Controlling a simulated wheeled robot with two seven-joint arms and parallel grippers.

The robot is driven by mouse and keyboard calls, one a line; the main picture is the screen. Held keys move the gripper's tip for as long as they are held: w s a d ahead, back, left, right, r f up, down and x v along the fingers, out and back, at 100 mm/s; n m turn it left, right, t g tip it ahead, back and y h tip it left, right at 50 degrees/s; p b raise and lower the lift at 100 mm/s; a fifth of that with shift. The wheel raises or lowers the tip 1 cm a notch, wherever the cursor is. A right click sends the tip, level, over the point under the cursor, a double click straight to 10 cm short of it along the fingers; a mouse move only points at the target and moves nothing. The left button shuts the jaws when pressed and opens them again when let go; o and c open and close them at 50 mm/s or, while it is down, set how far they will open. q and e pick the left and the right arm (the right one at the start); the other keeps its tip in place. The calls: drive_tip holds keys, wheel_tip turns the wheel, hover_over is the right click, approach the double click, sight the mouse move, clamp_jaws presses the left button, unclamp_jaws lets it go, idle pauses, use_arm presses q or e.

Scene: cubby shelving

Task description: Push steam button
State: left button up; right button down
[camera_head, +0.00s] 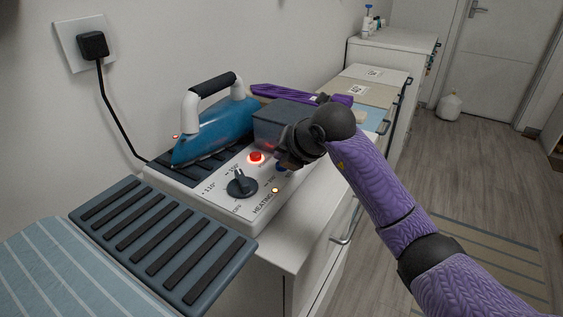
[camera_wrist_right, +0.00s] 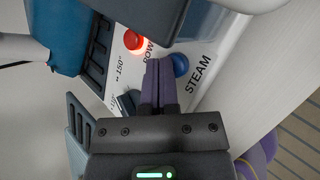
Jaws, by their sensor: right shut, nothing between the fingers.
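The blue steam button (camera_wrist_right: 180,64) sits on the white control panel beside the word STEAM in the right wrist view. In the head view only a bit of its blue side (camera_head: 281,168) shows beneath my right gripper (camera_head: 283,160). My right gripper's purple fingers also show in the right wrist view (camera_wrist_right: 159,62); they are shut and empty. Their tips are right beside the button, overlapping its left edge in the picture. I cannot tell whether they touch it. My left gripper is not in view.
A lit red power button (camera_head: 256,156) and a black dial (camera_head: 242,183) are close by on the panel. A blue iron (camera_head: 215,130) rests on the ribbed stand. A dark box (camera_head: 275,124) stands behind the panel.

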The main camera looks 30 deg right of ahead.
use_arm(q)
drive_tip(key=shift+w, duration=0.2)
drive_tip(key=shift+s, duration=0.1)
use_arm(e)
drive_tip(key=shift+f, duration=0.4)
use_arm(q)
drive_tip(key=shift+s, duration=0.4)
use_arm(e)
drive_tip(key=shift+f, duration=0.1)
